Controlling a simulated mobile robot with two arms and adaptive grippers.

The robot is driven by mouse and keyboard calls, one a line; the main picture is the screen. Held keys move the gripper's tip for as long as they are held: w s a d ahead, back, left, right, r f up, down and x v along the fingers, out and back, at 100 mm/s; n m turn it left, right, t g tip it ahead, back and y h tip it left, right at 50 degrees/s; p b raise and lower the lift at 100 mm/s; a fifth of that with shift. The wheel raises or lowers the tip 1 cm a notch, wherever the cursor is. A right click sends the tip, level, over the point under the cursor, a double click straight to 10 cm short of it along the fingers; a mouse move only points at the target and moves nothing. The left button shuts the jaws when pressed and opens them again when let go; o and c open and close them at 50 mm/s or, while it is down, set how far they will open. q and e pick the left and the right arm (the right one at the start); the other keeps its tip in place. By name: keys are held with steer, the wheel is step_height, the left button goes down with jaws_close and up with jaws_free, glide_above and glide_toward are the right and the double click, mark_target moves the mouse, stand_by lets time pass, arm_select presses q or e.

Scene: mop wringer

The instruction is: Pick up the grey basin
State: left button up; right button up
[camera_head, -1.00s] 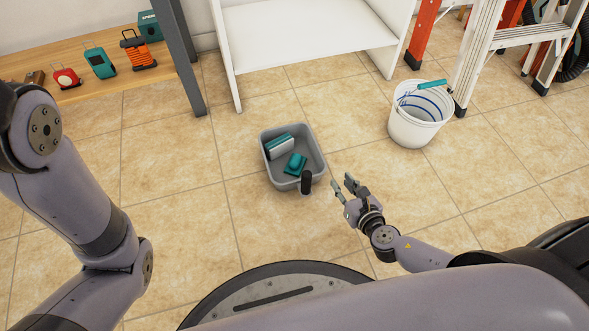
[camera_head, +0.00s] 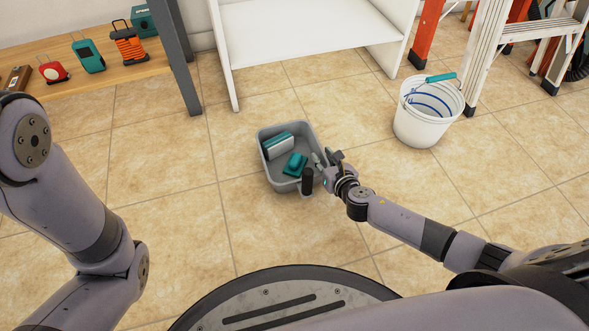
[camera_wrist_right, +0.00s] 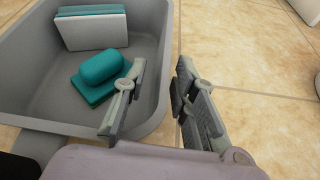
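The grey basin (camera_head: 283,186) stands on the tiled floor, with a black handle (camera_head: 307,181) at its near right corner. Inside it are a teal-and-white block (camera_head: 279,146) and a teal scrubber-like piece (camera_head: 295,163). My right gripper (camera_head: 325,158) is at the basin's right side. In the right wrist view, the basin (camera_wrist_right: 28,68) fills the left, and my open right gripper (camera_wrist_right: 160,85) has one finger over the basin's inside and the other outside, with the rim between them. Contact cannot be told. My left arm shows at the left; its gripper is out of view.
A white bucket (camera_head: 421,125) with a teal-gripped handle stands to the right. A white shelf unit (camera_head: 305,40) is behind the basin, a wooden bench (camera_head: 100,68) with tools at the left, and a ladder (camera_head: 490,50) at the back right. Floor around the basin is clear.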

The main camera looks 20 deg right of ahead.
steer(key=shift+w+f, duration=0.1)
steer(key=shift+w, duration=0.15)
steer(key=shift+c, duration=0.3)
jaws_close()
